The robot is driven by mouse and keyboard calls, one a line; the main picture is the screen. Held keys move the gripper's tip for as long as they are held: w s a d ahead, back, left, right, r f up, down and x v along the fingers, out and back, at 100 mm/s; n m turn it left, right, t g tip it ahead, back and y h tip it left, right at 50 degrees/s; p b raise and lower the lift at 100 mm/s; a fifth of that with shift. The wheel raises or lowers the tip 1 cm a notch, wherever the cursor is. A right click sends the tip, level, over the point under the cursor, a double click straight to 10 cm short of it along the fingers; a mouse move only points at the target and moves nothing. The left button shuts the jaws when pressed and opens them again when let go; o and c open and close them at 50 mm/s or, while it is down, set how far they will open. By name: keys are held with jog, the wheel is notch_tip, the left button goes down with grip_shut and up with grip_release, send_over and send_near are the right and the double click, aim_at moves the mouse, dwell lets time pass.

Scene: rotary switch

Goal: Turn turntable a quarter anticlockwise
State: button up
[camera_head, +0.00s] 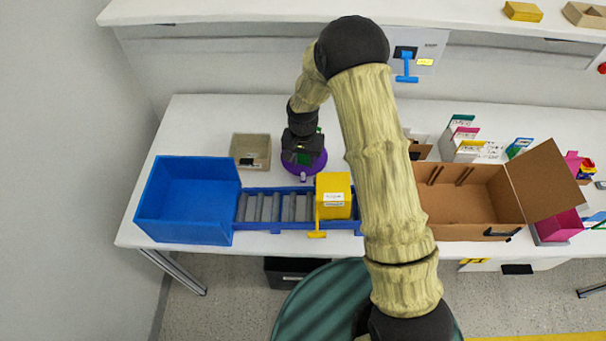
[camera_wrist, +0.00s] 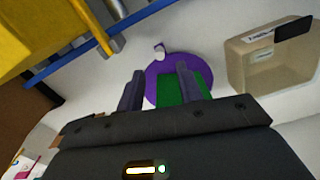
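The turntable is a purple disc (camera_head: 318,166) on the white table, mostly hidden in the head view by my gripper (camera_head: 299,158). In the wrist view the purple disc (camera_wrist: 153,88) lies beyond my fingertips. A green part (camera_wrist: 170,92) sits on it, partly behind the right finger. A small pale peg (camera_wrist: 159,52) stands at its far rim and also shows at the near edge in the head view (camera_head: 303,177). My gripper (camera_wrist: 157,84) is open, its two dark fingers apart over the disc. I cannot tell whether either finger touches the green part.
A blue bin (camera_head: 190,198) and a roller conveyor (camera_head: 273,207) with a yellow box (camera_head: 333,194) lie in front. An open cardboard box (camera_head: 468,200) stands to the right. Free table surrounds the disc at the back.

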aim_at(303, 173)
notch_tip(303, 173, down, 9)
jog(key=shift+f+p, duration=0.1)
jog(key=shift+p, duration=0.75)
